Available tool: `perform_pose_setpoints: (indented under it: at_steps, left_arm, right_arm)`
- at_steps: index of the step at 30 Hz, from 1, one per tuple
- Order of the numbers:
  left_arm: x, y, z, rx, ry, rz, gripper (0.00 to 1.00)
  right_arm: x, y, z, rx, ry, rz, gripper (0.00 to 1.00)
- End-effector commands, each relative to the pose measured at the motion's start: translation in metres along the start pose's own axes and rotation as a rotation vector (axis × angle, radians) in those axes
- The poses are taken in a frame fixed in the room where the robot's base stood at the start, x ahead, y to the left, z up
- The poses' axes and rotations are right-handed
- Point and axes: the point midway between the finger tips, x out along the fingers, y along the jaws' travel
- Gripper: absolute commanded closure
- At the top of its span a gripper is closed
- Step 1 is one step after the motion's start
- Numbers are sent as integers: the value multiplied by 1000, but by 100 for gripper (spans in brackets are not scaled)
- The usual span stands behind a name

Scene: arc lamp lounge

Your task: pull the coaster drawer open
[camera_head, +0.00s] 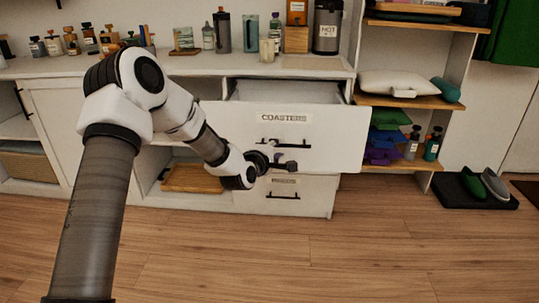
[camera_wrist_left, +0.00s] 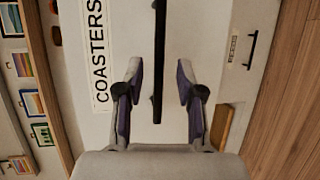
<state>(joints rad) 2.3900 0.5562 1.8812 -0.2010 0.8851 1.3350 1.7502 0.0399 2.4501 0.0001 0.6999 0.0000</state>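The coaster drawer (camera_head: 325,135) has a white front labelled COASTERS and stands pulled out from the cabinet, with its inside showing behind the front. Its dark bar handle (camera_head: 283,144) is below the label. My left gripper (camera_head: 283,163) is at the drawer front, close to the handle. In the left wrist view, the two fingers of the gripper (camera_wrist_left: 159,75) are spread apart, with the handle (camera_wrist_left: 159,50) running between them and a gap on each side. The COASTERS label (camera_wrist_left: 96,50) is left of the fingers. My right gripper is not in view.
A lower drawer (camera_head: 300,196) with its own handle is shut. A wooden board (camera_head: 195,178) lies in the open compartment to the left. Bottles and flasks stand on the countertop (camera_head: 190,67). Wooden shelves (camera_head: 407,101) stand right of the drawer. The wooden floor (camera_head: 400,250) in front is clear.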

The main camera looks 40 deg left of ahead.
Motion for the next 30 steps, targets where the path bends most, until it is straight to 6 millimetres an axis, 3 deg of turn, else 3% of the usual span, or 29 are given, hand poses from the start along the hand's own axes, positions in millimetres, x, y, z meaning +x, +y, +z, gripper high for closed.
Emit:
perform_pose_setpoints:
  at_steps: [6, 10, 27, 30]
  left_arm:
    - [-57, 0, 0, -7, -2, 1, 63]
    - [-76, 0, 0, -5, 0, 2, 63]
    - [-81, 0, 0, 0, 0, 0, 63]
    - [-80, -14, 0, 6, 1, -25, 63]
  right_arm:
    - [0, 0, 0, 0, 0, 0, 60]
    - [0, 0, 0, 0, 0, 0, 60]
    - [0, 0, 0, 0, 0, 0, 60]
    - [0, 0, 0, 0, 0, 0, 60]
